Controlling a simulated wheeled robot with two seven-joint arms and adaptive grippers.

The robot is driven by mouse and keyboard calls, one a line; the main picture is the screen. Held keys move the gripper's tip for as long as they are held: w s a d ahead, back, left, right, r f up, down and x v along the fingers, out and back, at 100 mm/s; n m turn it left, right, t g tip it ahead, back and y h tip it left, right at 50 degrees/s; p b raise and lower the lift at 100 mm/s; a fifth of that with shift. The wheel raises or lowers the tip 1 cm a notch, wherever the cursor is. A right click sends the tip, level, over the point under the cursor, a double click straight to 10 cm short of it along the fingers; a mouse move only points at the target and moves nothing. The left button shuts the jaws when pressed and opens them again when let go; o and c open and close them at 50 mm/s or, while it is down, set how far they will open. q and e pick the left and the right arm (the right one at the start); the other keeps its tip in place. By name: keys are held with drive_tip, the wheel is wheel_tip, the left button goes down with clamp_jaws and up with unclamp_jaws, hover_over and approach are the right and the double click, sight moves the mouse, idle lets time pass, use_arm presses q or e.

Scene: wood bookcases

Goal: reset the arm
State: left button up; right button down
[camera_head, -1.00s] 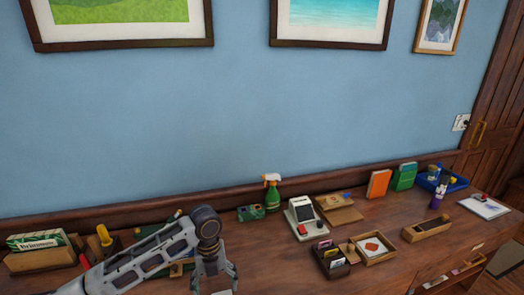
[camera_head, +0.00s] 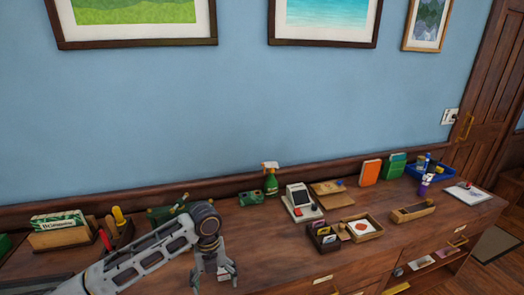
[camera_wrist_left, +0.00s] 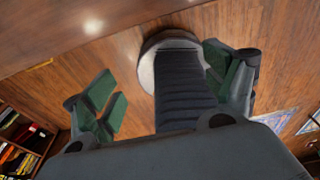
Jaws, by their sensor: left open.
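My left arm comes in from the lower left in the head view. Its left gripper (camera_head: 212,276) points down over the front part of the wooden counter (camera_head: 275,262), with its fingers apart. In the left wrist view the two green-padded fingers of the left gripper (camera_wrist_left: 172,92) are spread wide, with nothing held between them. My right arm and gripper are not in view.
A box holder (camera_head: 62,236) stands left. Open shelves (camera_head: 430,262) sit below right.

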use_arm(q)
drive_tip(key=s+d+f+n+t+h, duration=0.35)
drive_tip(key=s+d+n, duration=0.45)
drive_tip(key=n, duration=0.5)
drive_tip(key=s+a+f+n+t+y, duration=0.15)
drive_tip(key=s+a+n, duration=0.25)
drive_tip(key=a+n, duration=0.45)
drive_tip(key=s+a+f+n+y, duration=0.1)
drive_tip(key=s+a+n+y, duration=0.1)
drive_tip(key=s+a+n, duration=0.5)
wheel_tip(320, 180, down, 33)
drive_tip(key=n+g, duration=0.1)
drive_tip(key=n, duration=0.1)
drive_tip(key=s+a+f, duration=0.2)
drive_tip(key=s+f, duration=0.8)
drive_tip(key=s, duration=0.1)
drive_tip(key=s+a+f+g, duration=0.1)
drive_tip(key=s+a+f, duration=0.2)
drive_tip(key=s+f, duration=0.7)
drive_tip(key=shift+s, duration=0.75)
